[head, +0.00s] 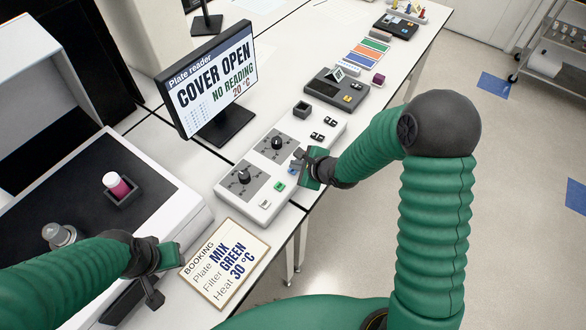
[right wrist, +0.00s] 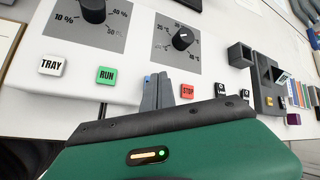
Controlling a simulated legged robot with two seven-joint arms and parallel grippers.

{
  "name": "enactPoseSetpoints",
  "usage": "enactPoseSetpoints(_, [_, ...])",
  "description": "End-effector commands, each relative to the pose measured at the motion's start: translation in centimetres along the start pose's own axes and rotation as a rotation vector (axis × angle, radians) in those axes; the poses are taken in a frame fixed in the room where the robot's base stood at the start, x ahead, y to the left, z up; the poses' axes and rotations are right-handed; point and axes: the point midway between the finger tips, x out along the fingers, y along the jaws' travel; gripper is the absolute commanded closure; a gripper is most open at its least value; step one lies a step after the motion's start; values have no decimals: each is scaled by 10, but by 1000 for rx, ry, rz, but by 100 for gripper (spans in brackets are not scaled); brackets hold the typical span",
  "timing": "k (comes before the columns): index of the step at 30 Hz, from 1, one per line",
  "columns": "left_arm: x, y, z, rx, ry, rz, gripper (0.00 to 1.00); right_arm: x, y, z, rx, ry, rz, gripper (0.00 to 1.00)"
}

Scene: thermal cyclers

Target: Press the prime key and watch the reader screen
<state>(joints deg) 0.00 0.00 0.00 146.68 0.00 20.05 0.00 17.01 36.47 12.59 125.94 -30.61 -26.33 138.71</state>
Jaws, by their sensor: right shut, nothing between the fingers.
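The reader screen (head: 215,80) stands behind the panel and reads "COVER OPEN", "NO READING", "20 °C". The control panel (head: 227,190) has two dials, a white TRAY key (right wrist: 52,65), a green RUN key (right wrist: 106,76) and a red STOP key (right wrist: 187,91). A small blue patch shows beside my right gripper in the head view; no prime label is readable. My right gripper (head: 303,163) is shut and empty, its tips (right wrist: 158,90) low over the panel's front between RUN and STOP. I cannot tell whether they touch it. My left gripper (head: 167,256) hangs at the lower left, its fingers unclear.
A booking card (head: 218,293) reads MIX, GREEN, 30 °C and lies left of the panel. A grey device (head: 325,94) and coloured strips lie farther back. Floor is open at right.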

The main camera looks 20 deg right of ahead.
Motion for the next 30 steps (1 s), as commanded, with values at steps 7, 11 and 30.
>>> enactPoseSetpoints(7, [1,0,0,0,0,0,64,2,1,-1,0,0,0,100])
enactPoseSetpoints(11, [1,0,0,0,0,0,64,3,2,-2,1,0,0,100])
enactPoseSetpoints(30, [-4,0,-1,0,0,0,64,2,2,-1,0,1,1,100])
